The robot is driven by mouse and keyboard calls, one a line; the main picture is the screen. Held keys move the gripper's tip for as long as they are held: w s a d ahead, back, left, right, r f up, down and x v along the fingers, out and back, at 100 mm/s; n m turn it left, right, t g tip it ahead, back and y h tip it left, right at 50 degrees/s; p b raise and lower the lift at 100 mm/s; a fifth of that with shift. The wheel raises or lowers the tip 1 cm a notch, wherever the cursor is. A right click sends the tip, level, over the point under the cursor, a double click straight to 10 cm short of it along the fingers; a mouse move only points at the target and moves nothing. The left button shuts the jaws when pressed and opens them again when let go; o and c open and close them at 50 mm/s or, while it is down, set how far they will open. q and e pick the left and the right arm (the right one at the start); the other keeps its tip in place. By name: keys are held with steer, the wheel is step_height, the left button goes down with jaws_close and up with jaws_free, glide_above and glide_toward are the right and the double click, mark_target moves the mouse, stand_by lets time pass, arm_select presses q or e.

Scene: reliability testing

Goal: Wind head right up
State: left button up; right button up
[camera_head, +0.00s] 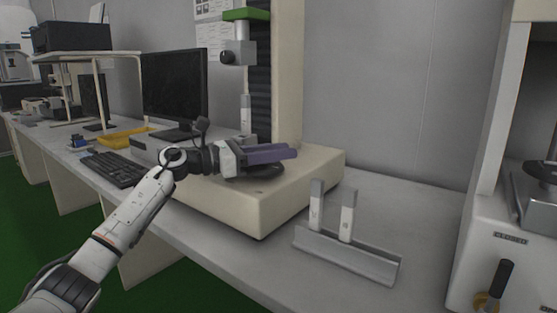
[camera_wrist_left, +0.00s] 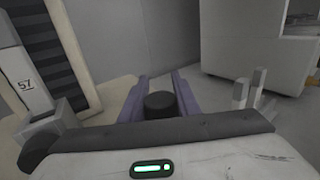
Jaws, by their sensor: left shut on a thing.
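The testing machine has a cream base (camera_head: 305,180) and a column (camera_head: 287,70). Its head, with a green top (camera_head: 246,15) and a grey block (camera_head: 238,53), sits high on the column. A white piece (camera_head: 246,115) stands below it; a white piece marked 57 (camera_wrist_left: 26,85) shows in the left wrist view. A black round knob (camera_head: 268,171) is on top of the base, partly hidden by my left gripper (camera_head: 292,152). In the left wrist view, the gripper's purple fingers (camera_wrist_left: 158,78) are shut around the black knob (camera_wrist_left: 160,104). My right gripper is not in view.
A grey rack (camera_head: 345,255) with two upright white pieces (camera_head: 347,215) stands on the bench right of the base. Another machine (camera_head: 500,255) is at the far right. A monitor (camera_head: 174,83) and keyboard (camera_head: 115,168) are at left. The bench behind the rack is clear.

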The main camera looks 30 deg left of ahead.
arm_select(q)
steer(key=shift+s+d+h, duration=0.1)
steer(key=shift+h, duration=0.2)
steer(key=o, duration=1)
steer(key=shift+o, duration=0.2)
glide_above(237, 181)
stand_by(0.5)
